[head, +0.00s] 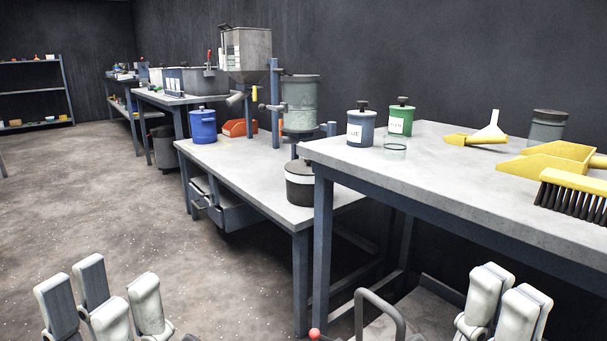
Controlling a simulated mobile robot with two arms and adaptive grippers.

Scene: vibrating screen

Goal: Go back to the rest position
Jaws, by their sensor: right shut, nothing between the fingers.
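My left gripper (102,293) is at the bottom left, over the floor. Its grey-white fingers stand apart with nothing between them. My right gripper (503,300) is at the bottom right, below and in front of the near table's edge. Its fingers are together and hold nothing. Both grippers are apart from the tables and from all objects. Their lower parts and wrists are cut off by the bottom edge of the picture.
The near table (430,190) bears blue and green jars, a glass, a white funnel, yellow scoops and a brush (573,195). A lower bench (240,165) carries the sieve machine (300,105), a blue pot and a black-and-white pot. Open floor (90,200) lies left.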

